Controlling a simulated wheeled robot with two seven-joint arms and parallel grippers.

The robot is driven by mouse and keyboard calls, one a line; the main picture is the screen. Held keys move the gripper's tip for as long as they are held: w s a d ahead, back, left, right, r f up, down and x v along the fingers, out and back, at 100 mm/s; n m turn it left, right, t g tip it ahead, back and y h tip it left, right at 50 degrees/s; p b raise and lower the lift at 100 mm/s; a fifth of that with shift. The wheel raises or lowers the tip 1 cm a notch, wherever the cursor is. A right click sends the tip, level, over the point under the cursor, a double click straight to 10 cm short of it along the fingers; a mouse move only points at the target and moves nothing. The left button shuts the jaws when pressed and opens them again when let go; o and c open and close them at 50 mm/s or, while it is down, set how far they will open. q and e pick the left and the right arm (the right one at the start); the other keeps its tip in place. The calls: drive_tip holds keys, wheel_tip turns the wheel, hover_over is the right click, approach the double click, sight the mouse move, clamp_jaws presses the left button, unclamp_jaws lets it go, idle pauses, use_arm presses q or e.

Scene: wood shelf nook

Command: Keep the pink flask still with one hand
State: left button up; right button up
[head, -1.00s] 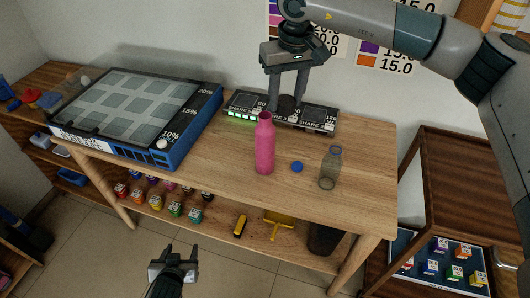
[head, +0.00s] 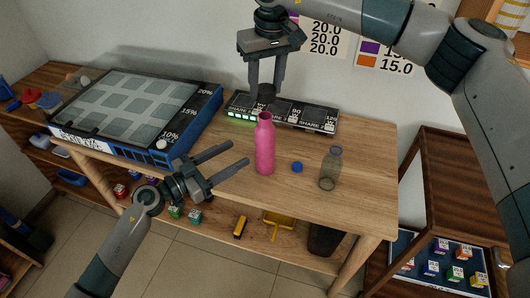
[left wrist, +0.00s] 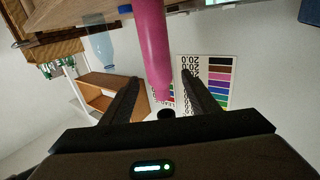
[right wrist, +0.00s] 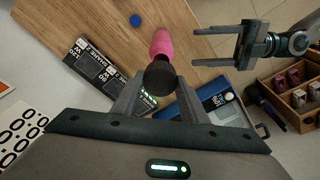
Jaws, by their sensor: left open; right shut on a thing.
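The pink flask (head: 264,147) stands upright on the wooden table. Its neck has no cap on it. My left gripper (head: 240,153) is open just left of the flask, with its two fingers pointing toward it. In the left wrist view the flask (left wrist: 153,50) shows between the open fingers, which do not appear to touch it. My right gripper (head: 266,96) is shut on a black cap (right wrist: 160,77). It holds the cap above and behind the flask's mouth, apart from it as far as I can tell.
A small blue cap (head: 297,167) and a grey translucent bottle (head: 330,168) are right of the flask. A black panel (head: 310,117) with green lights lies behind. A blue-sided tray with a grid (head: 175,150) is at the left. The front right of the table is clear.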

sight(266, 139)
use_arm(q)
drive_tip(key=shift+d+f, duration=0.1)
drive_tip(key=shift+f, duration=0.05)
idle(0.3)
drive_tip(key=shift+x, duration=6)
drive_tip(key=shift+s+d+f, duration=0.1)
drive_tip(key=c, duration=1.3)
drive_tip(key=shift+o, duration=0.3)
use_arm(e)
drive_tip(key=shift+f, duration=2.45)
drive_tip(key=shift+f, duration=0.9)
